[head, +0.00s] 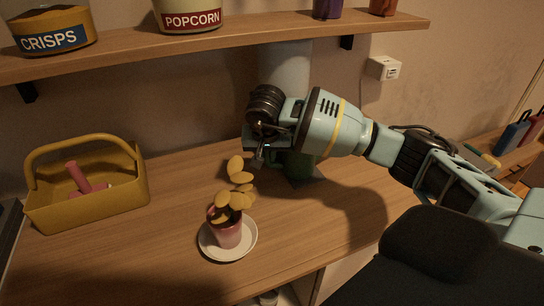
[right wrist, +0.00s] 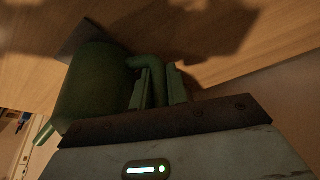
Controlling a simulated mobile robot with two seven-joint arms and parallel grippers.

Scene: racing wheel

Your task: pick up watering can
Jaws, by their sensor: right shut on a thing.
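The green watering can (right wrist: 90,85) fills the left of the right wrist view, with its handle (right wrist: 152,66) between my fingers. My right gripper (right wrist: 158,90) is shut on that handle. In the head view my right gripper (head: 260,152) is over the back of the wooden table, and the can (head: 302,165) is mostly hidden behind it and my arm. I cannot tell whether the can touches the surface under it. My left gripper is not in view.
A potted plant (head: 228,234) with yellow leaves stands on a white saucer (head: 211,249) close in front of my right gripper. A yellow basket (head: 125,187) is at the left. A shelf (head: 255,35) with crisps and popcorn tubs runs above.

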